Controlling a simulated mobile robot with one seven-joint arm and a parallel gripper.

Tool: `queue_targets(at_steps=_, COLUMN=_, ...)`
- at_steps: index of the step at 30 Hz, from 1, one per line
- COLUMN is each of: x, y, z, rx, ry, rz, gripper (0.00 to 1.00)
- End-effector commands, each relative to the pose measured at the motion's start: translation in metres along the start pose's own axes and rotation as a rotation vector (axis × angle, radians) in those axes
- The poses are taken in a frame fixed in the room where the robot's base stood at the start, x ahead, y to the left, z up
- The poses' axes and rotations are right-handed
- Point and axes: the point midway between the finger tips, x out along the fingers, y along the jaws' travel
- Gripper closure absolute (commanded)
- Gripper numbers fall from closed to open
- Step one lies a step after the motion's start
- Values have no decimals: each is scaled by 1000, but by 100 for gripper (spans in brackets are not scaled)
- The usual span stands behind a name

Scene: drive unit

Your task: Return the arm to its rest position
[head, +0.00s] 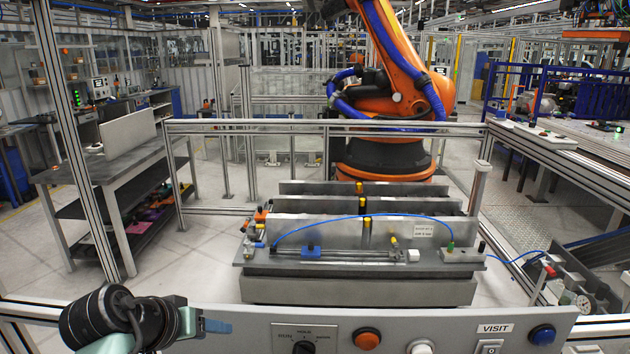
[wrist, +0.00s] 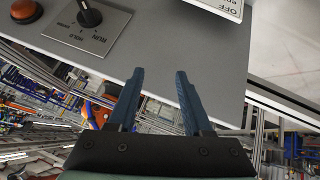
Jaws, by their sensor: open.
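My gripper (wrist: 158,100) is open in the wrist view, its two blue fingers apart with nothing between them. The fingers point toward the grey control panel (wrist: 165,50); I cannot tell how close they are to it. In the head view my gripper (head: 222,327) is at the lower left, at the left end of the grey panel (head: 245,338), with a blue finger showing. My dark wrist and pale green arm part show beside it.
The panel carries a black rotary switch (head: 303,347), an orange button (head: 367,338), a white button (head: 421,347) and a blue button (head: 542,335). Behind it stands a grey fixture (head: 350,290) with a blue hose (head: 345,218). A large orange robot (head: 400,70) stands beyond the metal rails.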

Motion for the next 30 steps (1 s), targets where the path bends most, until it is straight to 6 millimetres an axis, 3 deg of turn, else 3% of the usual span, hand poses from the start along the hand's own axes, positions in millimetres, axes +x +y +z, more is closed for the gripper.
queue_targets(at_steps=1, x=1, y=20, z=-6, rx=38, ry=52, rz=-32, gripper=50)
queue_targets(at_steps=7, x=-22, y=91, z=-33, rx=150, ry=302, rz=-130, gripper=50)
queue_targets(at_steps=14, x=-87, y=179, z=-45, rx=244, ry=622, rz=-152, gripper=50)
queue_targets(at_steps=20, x=-155, y=240, z=-37, rx=286, ry=863, rz=-115, gripper=50)
queue_targets(at_steps=24, x=-222, y=256, z=-70, rx=299, ry=1110, rz=-87, gripper=50)
queue_targets(at_steps=30, x=-327, y=282, z=-82, rx=322, ry=1459, rz=-32, gripper=50)
